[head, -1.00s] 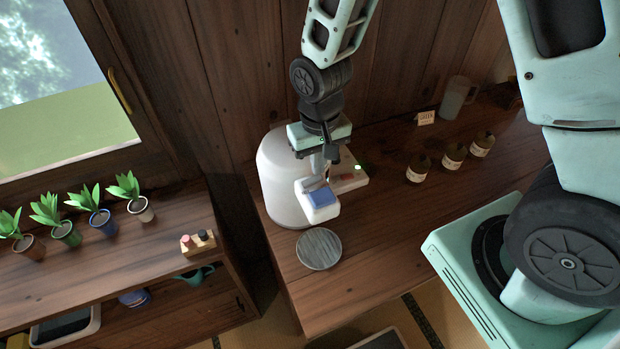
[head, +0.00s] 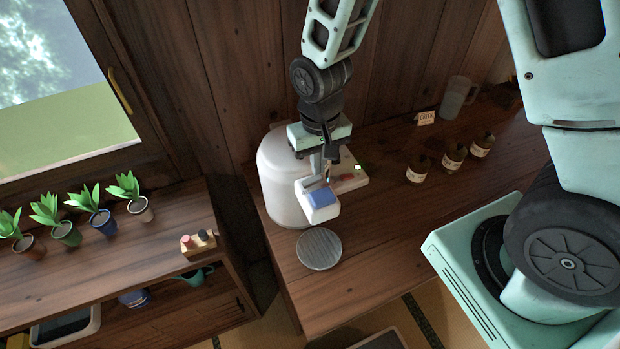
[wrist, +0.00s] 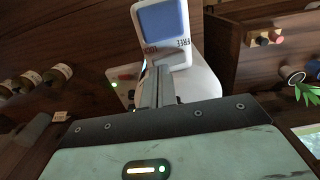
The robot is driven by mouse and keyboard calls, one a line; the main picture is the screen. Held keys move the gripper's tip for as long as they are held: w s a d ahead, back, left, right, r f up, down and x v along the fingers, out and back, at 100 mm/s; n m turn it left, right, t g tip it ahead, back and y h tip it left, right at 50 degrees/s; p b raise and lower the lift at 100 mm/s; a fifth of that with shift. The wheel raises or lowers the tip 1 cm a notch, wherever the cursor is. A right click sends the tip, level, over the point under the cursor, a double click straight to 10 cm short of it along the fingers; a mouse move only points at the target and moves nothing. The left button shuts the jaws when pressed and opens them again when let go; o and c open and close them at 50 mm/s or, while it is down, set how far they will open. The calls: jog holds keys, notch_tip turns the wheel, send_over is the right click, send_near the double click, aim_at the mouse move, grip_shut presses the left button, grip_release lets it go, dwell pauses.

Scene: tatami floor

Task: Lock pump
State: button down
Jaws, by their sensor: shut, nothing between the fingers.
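A white pump pot (head: 282,185) stands on the counter, with a blue push pad (head: 322,197) on its spout head. My gripper (head: 323,178) is over the top of the pot, just behind the pad. In the wrist view my gripper (wrist: 158,75) has its fingers together and empty, at the lettered edge.
A round grey plate (head: 319,249) lies in front of the pot. A panel (head: 348,178) with a green light and a red part is beside it. Several brown bottles (head: 453,156), a small sign (head: 426,118) and a jug (head: 457,98) stand right. Potted plants (head: 103,221) line the left shelf.

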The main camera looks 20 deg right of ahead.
aim_at(318, 177)
jog(key=shift+f+b, duration=0.75)
jog(key=shift+f, duration=0.2)
dwell(0.7)
jog(key=shift+r+p, duration=2.85)
jog(key=shift+r, duration=0.7)
